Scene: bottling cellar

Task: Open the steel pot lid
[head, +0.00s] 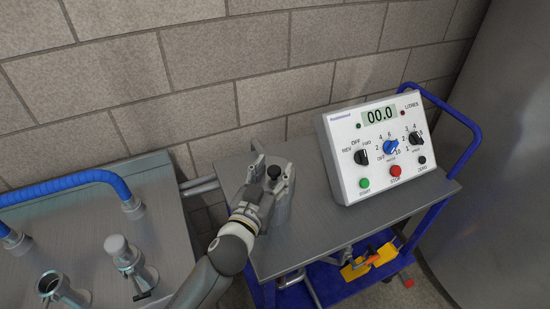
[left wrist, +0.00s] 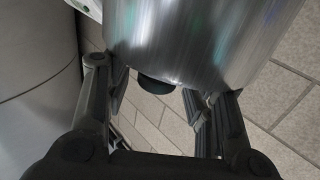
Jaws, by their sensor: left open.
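The steel pot (head: 283,208) stands on the left part of the grey cart top, partly hidden by my left gripper (head: 272,168). A black knob (head: 274,172) shows at its top between the fingers. In the left wrist view the shiny pot (left wrist: 190,40) fills the upper middle, and the black knob (left wrist: 156,84) shows below its curved edge. My left gripper (left wrist: 155,90) is open there, with one finger on each side of the knob. I cannot tell whether the fingers touch it. The lid's rim is hidden. My right gripper is not in view.
A white control box (head: 372,150) with dials and a 00.0 display stands right of the pot on the cart top (head: 325,232). A blue rail (head: 452,110) edges the cart. At left is a steel bench (head: 165,225) with pipe fittings and a blue hose (head: 75,182). A block wall is behind.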

